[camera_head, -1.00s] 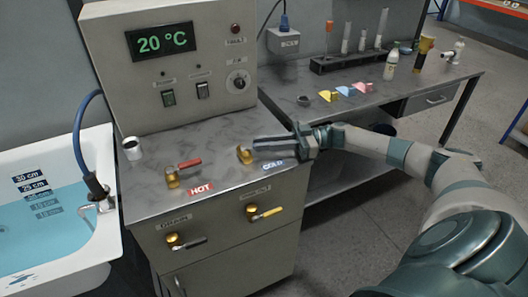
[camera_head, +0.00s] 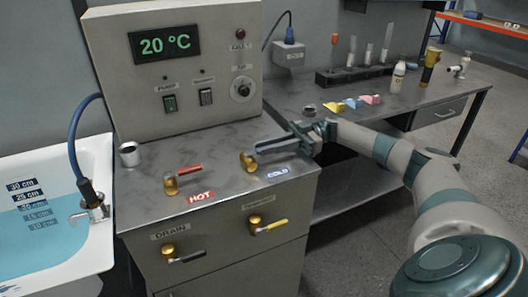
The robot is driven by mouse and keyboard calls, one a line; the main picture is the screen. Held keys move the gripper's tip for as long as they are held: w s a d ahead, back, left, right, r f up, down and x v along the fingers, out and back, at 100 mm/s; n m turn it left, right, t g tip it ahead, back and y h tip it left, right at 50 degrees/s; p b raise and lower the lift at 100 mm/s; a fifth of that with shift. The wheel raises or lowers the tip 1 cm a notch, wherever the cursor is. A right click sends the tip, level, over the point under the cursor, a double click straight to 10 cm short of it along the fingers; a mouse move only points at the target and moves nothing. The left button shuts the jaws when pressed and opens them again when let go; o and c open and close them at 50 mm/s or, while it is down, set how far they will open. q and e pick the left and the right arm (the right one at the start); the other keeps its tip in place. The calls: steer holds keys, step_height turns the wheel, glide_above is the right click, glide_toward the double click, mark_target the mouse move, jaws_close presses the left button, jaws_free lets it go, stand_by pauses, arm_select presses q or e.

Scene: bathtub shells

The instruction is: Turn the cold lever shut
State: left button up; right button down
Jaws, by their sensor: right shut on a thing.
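The cold valve's gold body (camera_head: 247,161) stands on the grey metal top, behind and left of the blue COLD label (camera_head: 278,172). My right gripper (camera_head: 262,148) comes in from the right and is shut on the cold lever, just right of the gold body. The fingers hide most of the lever, so its exact angle is hard to see. My left gripper is not in view.
The hot lever (camera_head: 188,169) is red and points right. Drain (camera_head: 190,257) and yellow-handled (camera_head: 272,224) levers are on the cabinet front. A water-filled tub (camera_head: 52,216) is at left. A bench with a test-tube rack (camera_head: 345,78) is behind my right arm.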

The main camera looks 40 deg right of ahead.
stand_by(0.4)
steer(key=c, duration=1.7)
jaws_free()
